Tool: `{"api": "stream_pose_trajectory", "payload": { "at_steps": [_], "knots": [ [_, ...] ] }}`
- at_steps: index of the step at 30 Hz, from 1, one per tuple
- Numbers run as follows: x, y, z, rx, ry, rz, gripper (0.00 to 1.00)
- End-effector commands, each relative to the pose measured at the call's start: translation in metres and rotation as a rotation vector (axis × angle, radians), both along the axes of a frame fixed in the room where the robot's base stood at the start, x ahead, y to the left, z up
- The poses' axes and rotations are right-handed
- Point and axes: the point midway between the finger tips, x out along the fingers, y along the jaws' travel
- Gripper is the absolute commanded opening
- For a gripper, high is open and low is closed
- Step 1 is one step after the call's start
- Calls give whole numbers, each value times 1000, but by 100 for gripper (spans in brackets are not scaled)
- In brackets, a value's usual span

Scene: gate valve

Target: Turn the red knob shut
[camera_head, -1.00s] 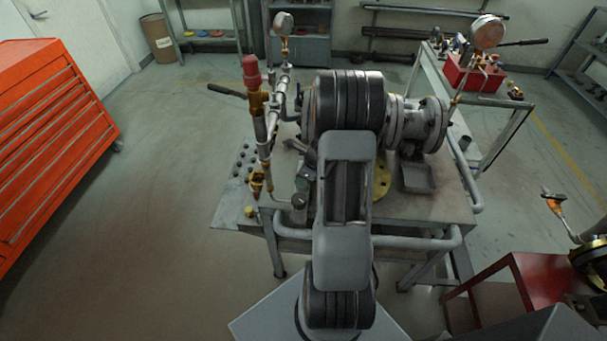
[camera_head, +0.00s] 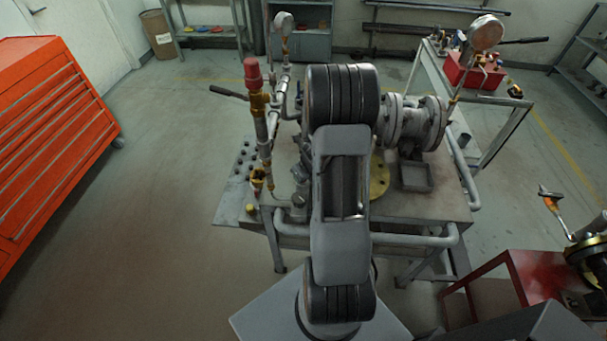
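A red cylindrical cap (camera_head: 253,72) sits on top of a brass fitting on the upright pipe at the left of the valve bench. I cannot tell whether it is the red knob of the task. No other red knob shows on the bench, and my arm covers the middle of the pipework. A grey flanged valve body (camera_head: 414,124) lies right of my arm. My gripper is hidden behind my own arm links, so its opening and its distance to the knob do not show.
The grey bench (camera_head: 440,207) carries pipes, a black lever (camera_head: 229,92) at left and a pressure gauge (camera_head: 485,32). An orange tool cabinet (camera_head: 50,140) stands at far left. A red stand (camera_head: 530,285) is at lower right. The floor left of the bench is clear.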

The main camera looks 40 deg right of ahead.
Motion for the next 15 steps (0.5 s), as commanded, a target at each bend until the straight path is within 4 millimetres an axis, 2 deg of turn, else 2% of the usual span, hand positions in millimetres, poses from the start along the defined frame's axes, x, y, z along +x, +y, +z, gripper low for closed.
{"api": "stream_pose_trajectory", "payload": {
  "at_steps": [12,13,15],
  "knots": [
    [0,0,0,0,-1,-8,12],
    [0,0,0,0,-1,-8,38],
    [0,0,0,0,-1,-8,44]
  ]
}}
